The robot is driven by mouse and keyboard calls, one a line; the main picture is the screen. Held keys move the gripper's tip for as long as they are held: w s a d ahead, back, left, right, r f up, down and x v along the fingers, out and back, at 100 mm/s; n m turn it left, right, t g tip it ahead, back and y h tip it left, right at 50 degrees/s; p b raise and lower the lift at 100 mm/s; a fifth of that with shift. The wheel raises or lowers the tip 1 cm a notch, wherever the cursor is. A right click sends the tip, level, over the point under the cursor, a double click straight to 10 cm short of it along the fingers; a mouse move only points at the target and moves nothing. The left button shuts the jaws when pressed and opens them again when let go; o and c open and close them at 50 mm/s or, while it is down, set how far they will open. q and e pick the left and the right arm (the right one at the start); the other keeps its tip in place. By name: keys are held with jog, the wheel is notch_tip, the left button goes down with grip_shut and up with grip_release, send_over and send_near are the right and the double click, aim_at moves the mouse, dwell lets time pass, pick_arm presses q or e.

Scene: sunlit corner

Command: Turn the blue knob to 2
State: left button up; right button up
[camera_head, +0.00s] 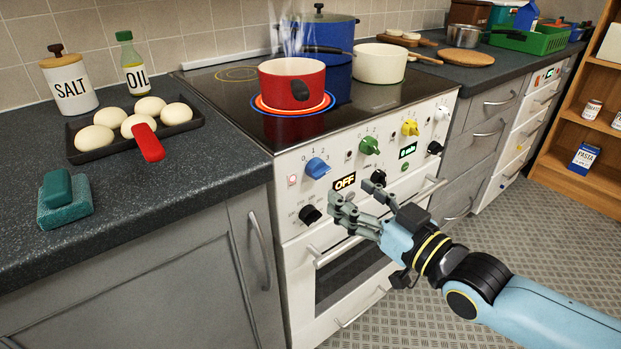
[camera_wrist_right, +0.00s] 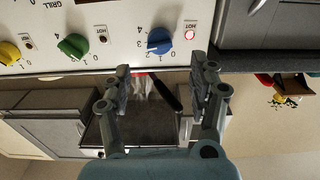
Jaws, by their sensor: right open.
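The blue knob (camera_head: 317,167) sits at the left end of the stove's white front panel, with small printed numbers around it. Its pointer mark is too small to read surely. In the right wrist view the blue knob (camera_wrist_right: 160,41) shows just beyond the fingertips. My right gripper (camera_head: 352,194) is open and empty, below and to the right of the knob in the head view, and apart from it. Its two fingers (camera_wrist_right: 161,64) are spread in the wrist view with the knob between their lines. My left gripper is in neither view.
A green knob (camera_head: 369,145), a yellow knob (camera_head: 410,128) and black knobs share the panel. A display (camera_head: 344,181) reads OFF. A steaming red pot (camera_head: 283,84) stands on a glowing burner above. The oven handle (camera_head: 330,252) juts out below.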

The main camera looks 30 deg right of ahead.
aim_at(324, 175)
jog(key=w, duration=0.2)
jog(key=w+b, duration=0.1)
jog(key=w, duration=0.4)
jog(key=shift+w+a, duration=0.25)
jog(key=shift+w, duration=0.5)
jog(key=shift+c, duration=0.3)
jog(key=c, duration=1.1)
